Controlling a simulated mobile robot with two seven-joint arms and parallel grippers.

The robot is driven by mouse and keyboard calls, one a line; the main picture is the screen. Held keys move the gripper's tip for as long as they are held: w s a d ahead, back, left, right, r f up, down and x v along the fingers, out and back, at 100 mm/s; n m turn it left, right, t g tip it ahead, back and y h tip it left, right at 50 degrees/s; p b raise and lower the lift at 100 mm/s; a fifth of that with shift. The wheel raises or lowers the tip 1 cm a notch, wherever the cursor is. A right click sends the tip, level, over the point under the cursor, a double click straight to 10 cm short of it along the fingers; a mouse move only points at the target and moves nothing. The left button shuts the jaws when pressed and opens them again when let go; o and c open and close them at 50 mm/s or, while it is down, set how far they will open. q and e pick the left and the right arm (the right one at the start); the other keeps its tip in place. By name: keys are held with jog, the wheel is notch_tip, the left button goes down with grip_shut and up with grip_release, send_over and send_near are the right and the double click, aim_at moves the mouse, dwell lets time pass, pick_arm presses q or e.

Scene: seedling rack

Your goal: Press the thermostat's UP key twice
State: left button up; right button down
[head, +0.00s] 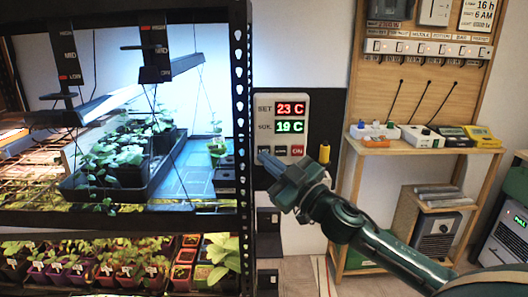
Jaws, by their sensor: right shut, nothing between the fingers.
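The thermostat (266,122) is a white panel on a dark board beside the rack. Its red upper display, marked SET, reads 23 C, and its green lower display reads 19 C. A row of keys runs along its bottom edge: two dark keys (281,151) at left and middle, and a red ON key (298,150) at right. The dark keys' labels are too small to read surely. My right gripper (264,158) is shut and empty, its tip at the lower left of the panel, just below the leftmost key. I cannot tell whether it touches. My left gripper is out of view.
The black rack post (240,130) stands close left of the thermostat, with a seedling tray (160,180) on its shelf. A yellow knob (326,155) is right of the panel. A wooden bench (420,150) with small devices stands farther right.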

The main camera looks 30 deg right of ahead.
jog(key=shift+w, duration=0.15)
jog(key=shift+w+d, duration=0.2)
jog(key=shift+w, duration=0.05)
jog(key=shift+w+d, duration=0.2)
jog(key=shift+w, duration=0.05)
dwell(0.8)
jog(key=shift+s+a, duration=0.1)
dwell(0.4)
jog(key=shift+s+a+p, duration=0.3)
jog(key=shift+s+p, duration=0.1)
jog(key=shift+s, duration=0.15)
jog(key=s+a, duration=0.1)
jog(key=s, duration=0.2)
jog(key=s+a, duration=0.1)
jog(key=shift+s+a+p, duration=0.15)
jog(key=shift+a+p, duration=0.15)
jog(key=shift+p, duration=0.1)
dwell(0.6)
